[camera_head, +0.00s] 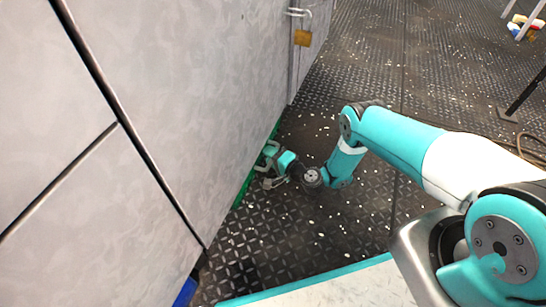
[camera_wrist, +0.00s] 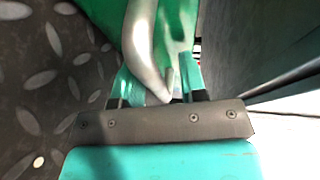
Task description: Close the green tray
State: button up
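The green tray (camera_head: 243,191) shows as a thin green strip low along the foot of the grey cabinet, and most of it is hidden. My gripper (camera_head: 266,167) is low at the strip, its fingers spread apart. In the wrist view the tray's green face (camera_wrist: 180,25) fills the top middle. A curved silver handle (camera_wrist: 143,45) crosses in front of it and comes down between the fingers of my gripper (camera_wrist: 158,85). I cannot tell whether the fingers touch the handle or the tray.
The tall grey cabinet (camera_head: 190,90) stands at the left, with a brass padlock (camera_head: 302,38) on its far part. A blue piece (camera_head: 185,292) shows at its near foot.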

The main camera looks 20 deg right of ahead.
jog(key=shift+d, duration=0.15)
jog(key=p+v, duration=0.7)
jog(key=v, duration=0.1)
jog(key=p+v, duration=0.8)
jog(key=shift+s+d+r, duration=0.15)
jog(key=shift+s+r, duration=0.05)
jog(key=shift+r, duration=0.1)
jog(key=shift+s+d+f, duration=0.1)
jog(key=shift+s+d, duration=0.05)
jog(key=shift+s, duration=0.2)
jog(key=shift+w, duration=0.1)
